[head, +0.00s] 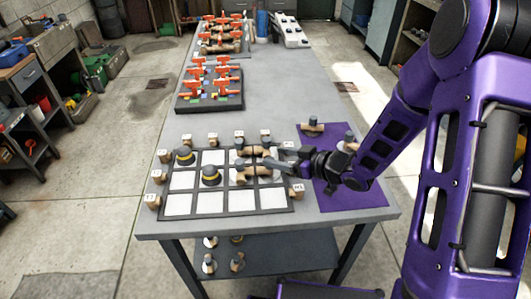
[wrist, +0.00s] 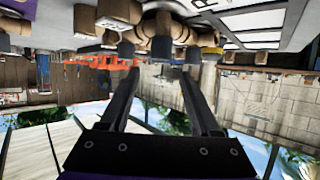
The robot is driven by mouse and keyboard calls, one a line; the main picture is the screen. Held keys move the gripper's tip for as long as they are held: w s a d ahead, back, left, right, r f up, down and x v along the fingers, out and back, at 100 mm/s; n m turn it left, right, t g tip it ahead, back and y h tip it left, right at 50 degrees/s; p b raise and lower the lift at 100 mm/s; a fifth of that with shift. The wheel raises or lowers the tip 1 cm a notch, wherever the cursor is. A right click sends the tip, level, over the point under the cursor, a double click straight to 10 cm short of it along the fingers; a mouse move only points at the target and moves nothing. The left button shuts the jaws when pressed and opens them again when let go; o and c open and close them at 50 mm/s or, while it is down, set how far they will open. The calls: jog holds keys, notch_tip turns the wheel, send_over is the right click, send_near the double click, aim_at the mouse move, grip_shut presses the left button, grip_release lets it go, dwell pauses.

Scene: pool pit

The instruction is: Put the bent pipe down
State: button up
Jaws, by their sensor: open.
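My gripper (head: 263,160) reaches in from the right, low over the right part of the gridded board (head: 222,203). Its fingers are apart; they also show in the wrist view (wrist: 161,70). A tan pipe piece with grey ends (head: 246,174) lies on the board just in front of the fingers. A similar tan piece (head: 250,150) lies just behind them. In the wrist view a tan jointed piece (wrist: 160,38) is beyond the fingertips, with nothing clearly held. I cannot tell which piece is the bent pipe.
Two dark domed pieces with yellow bands (head: 184,156) (head: 211,175) stand on the board. Small tan label blocks (head: 155,203) line its edges. A purple mat (head: 345,192) at right bears tan pieces (head: 312,127). A dark tray of orange-handled parts (head: 209,104) stands farther back. Bare grey table lies between.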

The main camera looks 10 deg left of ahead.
jog(key=v, duration=0.5)
jog(key=shift+s+d+r, duration=0.15)
jog(key=shift+d+r, duration=0.1)
jog(key=shift+r, duration=0.1)
